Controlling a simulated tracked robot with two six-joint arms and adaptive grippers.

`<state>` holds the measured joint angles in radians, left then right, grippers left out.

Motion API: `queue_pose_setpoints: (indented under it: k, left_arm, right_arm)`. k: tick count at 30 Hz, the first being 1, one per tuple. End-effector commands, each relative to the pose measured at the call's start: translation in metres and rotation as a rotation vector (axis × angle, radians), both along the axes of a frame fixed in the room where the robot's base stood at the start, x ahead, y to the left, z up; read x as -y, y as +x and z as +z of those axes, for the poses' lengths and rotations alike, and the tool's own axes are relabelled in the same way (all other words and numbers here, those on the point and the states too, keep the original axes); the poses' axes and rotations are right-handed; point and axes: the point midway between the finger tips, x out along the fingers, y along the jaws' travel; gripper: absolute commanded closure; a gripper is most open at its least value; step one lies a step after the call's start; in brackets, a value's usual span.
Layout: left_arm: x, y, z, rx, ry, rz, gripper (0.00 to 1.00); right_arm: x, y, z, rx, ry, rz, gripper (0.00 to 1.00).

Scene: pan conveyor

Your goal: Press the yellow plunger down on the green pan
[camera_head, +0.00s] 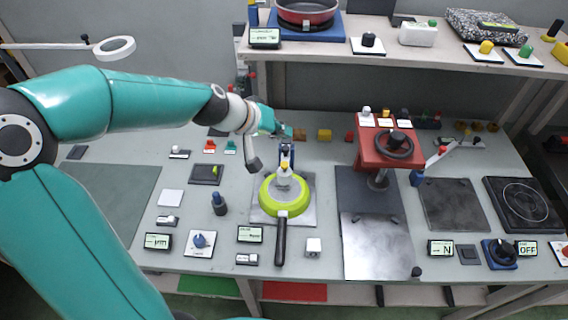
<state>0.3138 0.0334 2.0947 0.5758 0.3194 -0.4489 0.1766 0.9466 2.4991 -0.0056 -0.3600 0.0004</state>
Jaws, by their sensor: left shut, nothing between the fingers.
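The green pan (266,197) lies on a light square plate (256,214) in the middle of the bench, its black handle pointing to the front. My left gripper (286,158) is shut and empty, pointing down at the plunger from above. It looks very close to the plunger; whether they touch is too small to tell. Part of the plunger is hidden behind the fingertips. My right gripper is not in view.
A red press with a dark handwheel (394,145) stands to the right, behind a metal plate (376,246). A blue-topped knob (219,203) stands left of the pan. A shelf with a red pan (306,12) is behind.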

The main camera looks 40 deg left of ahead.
Motion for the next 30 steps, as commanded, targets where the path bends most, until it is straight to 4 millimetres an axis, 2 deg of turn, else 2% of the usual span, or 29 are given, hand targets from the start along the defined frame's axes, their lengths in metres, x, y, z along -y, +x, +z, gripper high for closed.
queue_pose_setpoints:
  k: [1, 15, 21, 30]
  left_arm:
    - [0.0, 0.0, -0.009, -0.002, -0.001, 0.001, 1.0]
    - [-0.001, 0.0, -0.07, 0.0, -0.001, 0.002, 1.0]
    - [-0.001, 0.0, -0.08, 0.0, 0.0, 0.002, 1.0]
    - [-0.001, -0.001, -0.08, 0.0, 0.0, 0.002, 1.0]
  right_arm:
    - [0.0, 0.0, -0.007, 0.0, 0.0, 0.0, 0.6]
    - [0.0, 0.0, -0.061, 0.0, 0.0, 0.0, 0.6]
    - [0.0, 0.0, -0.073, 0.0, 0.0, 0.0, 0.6]
    - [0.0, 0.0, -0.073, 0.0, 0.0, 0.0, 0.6]
